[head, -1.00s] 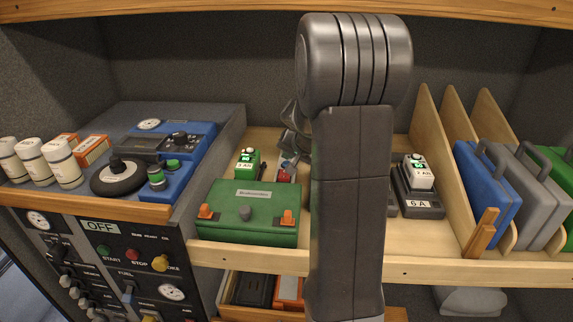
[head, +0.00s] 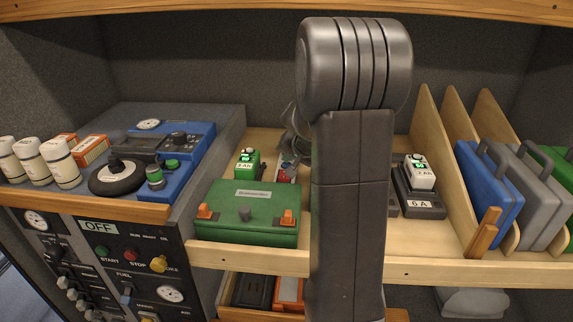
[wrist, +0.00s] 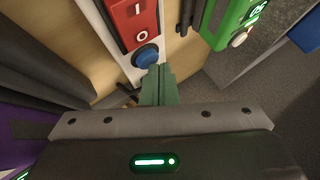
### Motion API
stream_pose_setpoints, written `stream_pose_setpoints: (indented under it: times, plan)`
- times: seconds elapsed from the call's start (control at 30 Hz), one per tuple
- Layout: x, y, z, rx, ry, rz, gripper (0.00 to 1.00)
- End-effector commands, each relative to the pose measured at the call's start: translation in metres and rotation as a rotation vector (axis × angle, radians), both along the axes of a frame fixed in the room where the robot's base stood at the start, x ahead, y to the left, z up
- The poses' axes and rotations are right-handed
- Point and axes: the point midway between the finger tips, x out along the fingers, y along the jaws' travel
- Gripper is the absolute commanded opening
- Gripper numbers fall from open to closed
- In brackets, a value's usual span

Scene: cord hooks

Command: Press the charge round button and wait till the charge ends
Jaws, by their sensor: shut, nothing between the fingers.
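A blue round button (wrist: 146,55) sits at the lower end of a white-edged unit with a red rocker switch (wrist: 134,18) marked I and O. My gripper (wrist: 157,72) is shut and empty, its greenish fingertips right beside the button's lower edge; whether they touch it I cannot tell. A green battery (wrist: 229,22) with a lit green display and a pale round button (wrist: 240,38) is at the upper right of the wrist view. In the head view the green battery (head: 246,163) stands behind a green case, and my arm hides most of my gripper.
The green case (head: 247,213) with orange clips stands at the shelf front. A white battery (head: 418,172) sits on a dark charger (head: 420,205) labelled 6 A at right. Wooden dividers (head: 430,130) and blue and grey cases are farther right. A blue device (head: 165,150) is at left.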

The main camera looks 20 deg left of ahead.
Motion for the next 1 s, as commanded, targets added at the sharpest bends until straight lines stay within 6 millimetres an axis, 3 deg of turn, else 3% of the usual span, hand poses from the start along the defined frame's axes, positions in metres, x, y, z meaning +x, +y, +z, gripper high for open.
stream_pose_setpoints:
  times: [0.63,1.0]
  plan:
    - [0.0,0.0,-0.004,0.0,0.001,0.001,0.0]
    - [0.0,0.0,0.012,0.0,0.001,0.001,0.0]
